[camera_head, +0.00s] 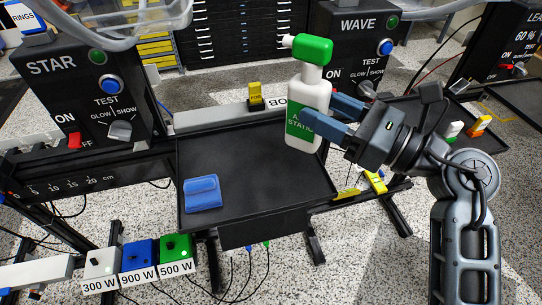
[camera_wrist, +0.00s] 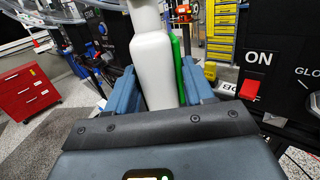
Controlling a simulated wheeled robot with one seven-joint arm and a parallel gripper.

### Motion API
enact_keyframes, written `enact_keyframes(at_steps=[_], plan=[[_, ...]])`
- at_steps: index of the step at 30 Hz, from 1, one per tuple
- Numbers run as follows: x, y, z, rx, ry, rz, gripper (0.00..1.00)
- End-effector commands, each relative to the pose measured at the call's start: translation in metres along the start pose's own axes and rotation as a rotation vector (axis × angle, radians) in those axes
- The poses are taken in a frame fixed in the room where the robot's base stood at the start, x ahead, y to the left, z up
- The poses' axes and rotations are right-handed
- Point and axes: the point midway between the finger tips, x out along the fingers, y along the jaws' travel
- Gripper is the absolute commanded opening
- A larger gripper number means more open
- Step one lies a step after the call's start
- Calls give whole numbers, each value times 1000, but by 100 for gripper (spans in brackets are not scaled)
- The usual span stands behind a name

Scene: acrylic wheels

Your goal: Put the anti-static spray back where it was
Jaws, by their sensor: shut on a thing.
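The anti-static spray (camera_head: 309,95) is a white bottle with a green cap, a white nozzle pointing left and a green label. It is upright over the back right part of the black tray table (camera_head: 255,170). I cannot tell whether its base touches the tray. My gripper (camera_head: 332,114) reaches in from the right and is shut on the bottle's body with its blue fingers. In the wrist view the white bottle (camera_wrist: 154,65) stands between the two fingers (camera_wrist: 160,92), with a strip of green label at its right side.
A blue cloth or pad (camera_head: 202,193) lies at the tray's front left. The STAR control box (camera_head: 88,85) and the WAVE control box (camera_head: 352,45) stand behind. The tray's middle is clear.

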Motion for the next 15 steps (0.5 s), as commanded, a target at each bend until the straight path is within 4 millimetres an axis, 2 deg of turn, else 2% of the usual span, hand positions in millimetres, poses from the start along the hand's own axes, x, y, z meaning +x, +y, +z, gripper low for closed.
enact_keyframes(at_steps=[3,9,15], plan=[[18,18,-17,4,0,4,43],[43,40,-40,2,0,2,43],[52,48,-50,0,-1,-2,43]])
